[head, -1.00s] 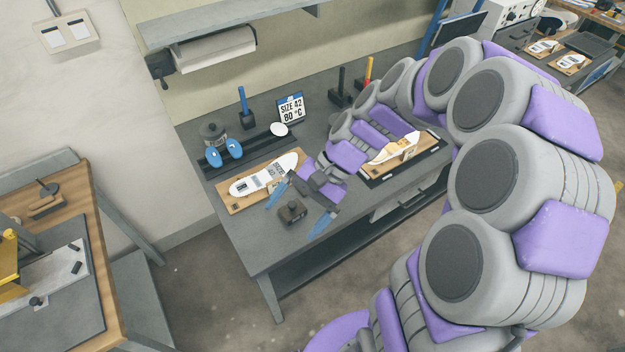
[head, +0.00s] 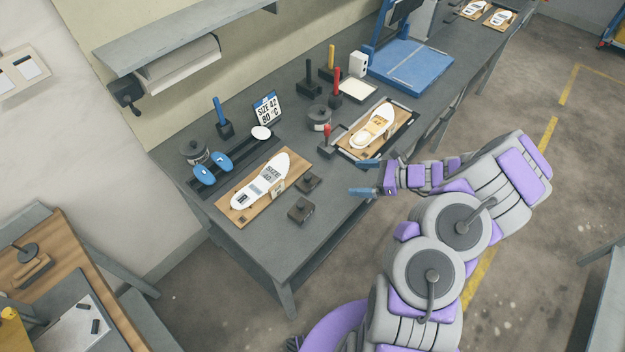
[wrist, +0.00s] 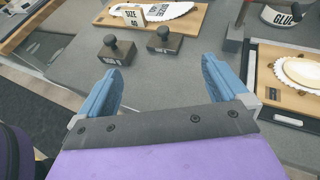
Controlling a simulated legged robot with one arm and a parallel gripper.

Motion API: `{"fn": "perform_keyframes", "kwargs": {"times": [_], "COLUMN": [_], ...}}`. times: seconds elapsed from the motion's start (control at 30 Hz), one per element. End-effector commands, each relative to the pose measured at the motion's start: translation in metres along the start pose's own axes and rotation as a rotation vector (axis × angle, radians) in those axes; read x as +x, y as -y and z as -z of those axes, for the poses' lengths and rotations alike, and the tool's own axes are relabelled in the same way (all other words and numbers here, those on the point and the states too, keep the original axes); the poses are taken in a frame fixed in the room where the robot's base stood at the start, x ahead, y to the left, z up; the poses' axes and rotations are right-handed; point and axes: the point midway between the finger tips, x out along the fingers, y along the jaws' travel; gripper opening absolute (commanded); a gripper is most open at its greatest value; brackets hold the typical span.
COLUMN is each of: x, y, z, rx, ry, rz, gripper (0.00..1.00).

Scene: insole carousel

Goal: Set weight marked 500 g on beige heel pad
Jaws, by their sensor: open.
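Two dark knobbed weights stand on the grey bench: a nearer one (head: 302,209) and one behind it (head: 308,181). In the wrist view they are the left weight (wrist: 116,51) and the right weight (wrist: 164,41); I cannot read their marks. A cream-beige pad (wrist: 302,71) lies on the heel end of the white insole (head: 379,120) on the right wooden board. My gripper (head: 366,178) is open and empty, right of the weights and in front of that board. In the wrist view my gripper (wrist: 158,72) has its fingers spread, with bare bench between them.
The left wooden board (head: 240,214) holds another white insole and a size sign. A red-handled tool (head: 326,142) stands between the boards. Bare bench lies front left.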

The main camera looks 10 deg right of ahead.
Motion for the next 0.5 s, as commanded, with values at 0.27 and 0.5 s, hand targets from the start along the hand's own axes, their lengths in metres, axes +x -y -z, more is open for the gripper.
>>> {"fn": "perform_keyframes", "kwargs": {"times": [0.27, 0.5], "x": [0.018, 0.065], "y": [0.005, 0.006], "z": [0.012, 0.014], "rx": [0.033, 0.032], "ry": [-0.001, -0.002], "rz": [0.022, 0.020], "gripper": [1.00, 1.00]}}
